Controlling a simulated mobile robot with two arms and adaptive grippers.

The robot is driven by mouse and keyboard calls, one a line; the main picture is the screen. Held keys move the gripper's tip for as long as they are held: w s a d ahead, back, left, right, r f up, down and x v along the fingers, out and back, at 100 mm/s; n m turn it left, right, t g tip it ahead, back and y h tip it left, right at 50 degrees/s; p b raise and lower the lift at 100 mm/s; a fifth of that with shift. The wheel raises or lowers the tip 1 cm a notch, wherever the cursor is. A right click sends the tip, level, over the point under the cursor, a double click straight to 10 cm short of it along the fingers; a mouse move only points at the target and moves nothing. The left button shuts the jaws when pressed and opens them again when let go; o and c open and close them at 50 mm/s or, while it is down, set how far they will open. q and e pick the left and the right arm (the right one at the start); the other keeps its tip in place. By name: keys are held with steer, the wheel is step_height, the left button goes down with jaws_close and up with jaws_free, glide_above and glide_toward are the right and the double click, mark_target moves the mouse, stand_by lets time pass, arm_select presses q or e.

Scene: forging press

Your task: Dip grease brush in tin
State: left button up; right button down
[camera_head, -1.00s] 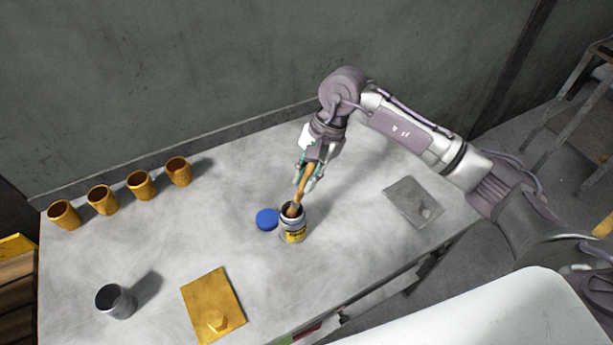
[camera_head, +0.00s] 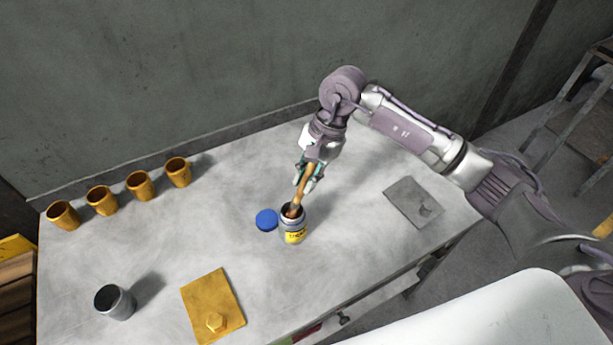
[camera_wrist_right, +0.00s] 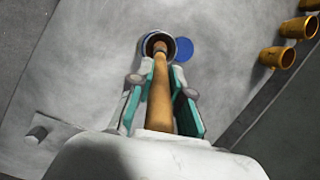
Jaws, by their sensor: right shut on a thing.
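The grease brush (camera_head: 301,192) has a wooden handle and is in my right gripper (camera_head: 309,178), which is shut on it. The brush points down and slightly tilted, with its lower end inside the mouth of the tin (camera_head: 294,232). The tin is small, with a yellow label, and stands upright on the table. In the right wrist view the handle (camera_wrist_right: 160,92) runs between the green finger pads of the gripper (camera_wrist_right: 161,105) into the tin (camera_wrist_right: 157,42). The bristles are hidden in the tin. My left gripper is not in view.
A blue lid (camera_head: 266,220) lies just left of the tin. Several orange cups (camera_head: 140,187) line the table's back left. A dark metal cup (camera_head: 116,302), a yellow plate (camera_head: 212,308) and a grey plate (camera_head: 413,202) lie on the table (camera_head: 200,240). A wall stands behind.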

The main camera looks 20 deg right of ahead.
steer(key=shift+f, duration=0.1)
steer(key=shift+r+p, duration=0.35)
steer(key=shift+r, duration=0.55)
steer(key=shift+r+p, duration=0.8)
steer(key=shift+r, duration=1.85)
